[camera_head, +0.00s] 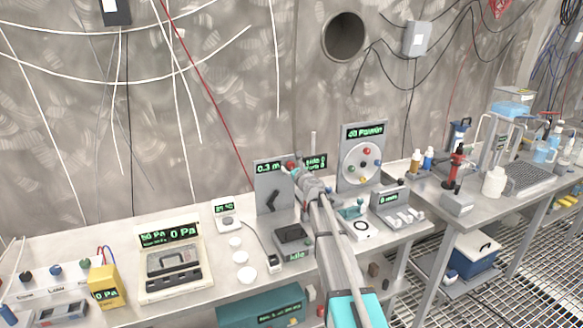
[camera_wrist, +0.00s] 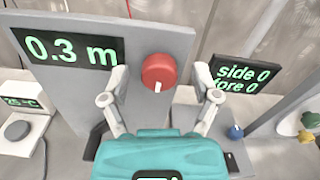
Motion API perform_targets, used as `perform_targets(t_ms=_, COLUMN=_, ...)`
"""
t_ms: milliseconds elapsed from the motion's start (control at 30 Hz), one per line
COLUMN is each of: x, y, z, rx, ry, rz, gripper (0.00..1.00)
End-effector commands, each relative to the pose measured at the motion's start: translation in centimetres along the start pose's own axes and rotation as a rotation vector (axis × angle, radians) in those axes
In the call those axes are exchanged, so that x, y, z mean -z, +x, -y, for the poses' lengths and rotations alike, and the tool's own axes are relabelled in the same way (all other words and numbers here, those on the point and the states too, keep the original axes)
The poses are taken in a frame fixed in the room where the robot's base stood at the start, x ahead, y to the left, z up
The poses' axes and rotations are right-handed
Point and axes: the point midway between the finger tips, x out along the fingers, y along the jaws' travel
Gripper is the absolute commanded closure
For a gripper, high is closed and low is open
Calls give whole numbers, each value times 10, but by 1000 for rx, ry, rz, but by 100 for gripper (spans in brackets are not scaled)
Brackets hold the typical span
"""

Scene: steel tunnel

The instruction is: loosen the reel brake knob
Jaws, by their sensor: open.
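A red round knob (camera_wrist: 158,72) sits on a grey upright panel (camera_wrist: 75,75) with a green "0.3 m" display (camera_wrist: 72,50). In the head view the knob (camera_head: 291,165) shows at the panel's upper right, partly hidden by my gripper (camera_head: 297,173). In the wrist view my gripper (camera_wrist: 160,78) is open, with one finger left and one right of the knob. Gaps show between the knob and both fingers. Whether the fingertips reach the knob's depth I cannot tell.
A "side 0 fore 0" display (camera_wrist: 240,76) stands right of the panel. A black lever (camera_head: 272,200) is on the panel below the knob. A panel with a white dial (camera_head: 362,163) stands further right. Several small instruments crowd the bench (camera_head: 205,270).

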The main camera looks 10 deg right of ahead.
Motion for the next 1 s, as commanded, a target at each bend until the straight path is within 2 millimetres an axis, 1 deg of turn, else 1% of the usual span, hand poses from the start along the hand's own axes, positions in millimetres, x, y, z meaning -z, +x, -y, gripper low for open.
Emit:
perform_targets(t_ms=100, x=0, y=4, z=0, rx=0, ry=0, rz=0, gripper=21)
perform_targets(t_ms=367, x=0, y=4, z=0, rx=0, ry=0, rz=0, gripper=21)
perform_targets(t_ms=400, x=0, y=4, z=0, rx=0, ry=0, rz=0, gripper=25)
perform_targets(t_ms=467, x=0, y=4, z=0, rx=0, ry=0, rz=0, gripper=36)
perform_targets(t_ms=500, x=0, y=4, z=0, rx=0, ry=0, rz=0, gripper=43)
perform_targets(t_ms=667, x=0, y=4, z=0, rx=0, ry=0, rz=0, gripper=73)
perform_targets(t_ms=800, x=0, y=4, z=0, rx=0, ry=0, rz=0, gripper=99)
perform_targets(t_ms=1000, x=0, y=4, z=0, rx=1, ry=-5, rz=0, gripper=100)
